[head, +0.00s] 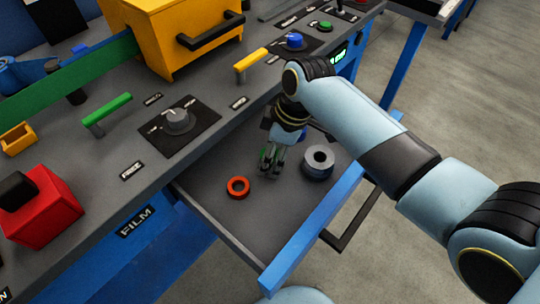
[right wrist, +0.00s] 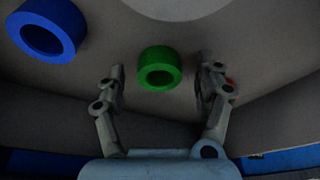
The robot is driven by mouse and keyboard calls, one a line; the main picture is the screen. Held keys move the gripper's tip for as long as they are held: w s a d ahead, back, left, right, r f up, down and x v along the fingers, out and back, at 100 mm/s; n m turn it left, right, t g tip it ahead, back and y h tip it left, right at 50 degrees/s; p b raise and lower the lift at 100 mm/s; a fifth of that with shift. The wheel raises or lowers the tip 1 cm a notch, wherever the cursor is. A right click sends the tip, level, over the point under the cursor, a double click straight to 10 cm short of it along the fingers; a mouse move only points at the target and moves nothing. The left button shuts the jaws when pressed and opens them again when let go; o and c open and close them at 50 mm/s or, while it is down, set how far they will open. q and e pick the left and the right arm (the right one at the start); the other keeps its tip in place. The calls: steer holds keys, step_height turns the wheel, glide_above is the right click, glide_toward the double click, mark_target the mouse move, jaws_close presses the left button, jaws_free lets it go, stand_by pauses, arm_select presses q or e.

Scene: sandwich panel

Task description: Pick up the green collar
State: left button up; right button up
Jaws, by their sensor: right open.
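The green collar (right wrist: 158,57) lies in the open drawer (head: 225,212). In the right wrist view it sits between the two open fingers of my right gripper (right wrist: 161,68), with a gap on either side. In the head view my right gripper (head: 270,170) points down over the drawer. It hides most of the collar there, and only a little green (head: 264,153) shows beside the fingers. I cannot tell how far the fingertips are above the drawer floor. My left gripper is not in view.
A red collar (head: 237,180) lies left of my gripper. A grey spool (head: 318,170) stands to its right. A blue collar (right wrist: 68,20) lies near the green one. The drawer's blue front (head: 315,228) and the console edge bound the space.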

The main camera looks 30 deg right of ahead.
steer(key=c, duration=1.3)
steer(key=shift+o, duration=0.2)
steer(key=shift+r, duration=0.1)
steer(key=shift+r, duration=0.6)
step_height(320, 180, up, 3)
steer(key=shift+r+p, duration=0.1)
steer(key=shift+p, duration=0.4)
steer(key=s+d+r, duration=0.2)
steer(key=d, duration=0.1)
steer(key=s+d+r, duration=0.2)
steer(key=d, duration=0.1)
steer(key=s+d+r+p, duration=0.1)
steer(key=s+d+r, duration=0.1)
steer(key=d, duration=0.1)
steer(key=shift+s+d+r, duration=0.25)
steer(key=shift+d, duration=0.1)
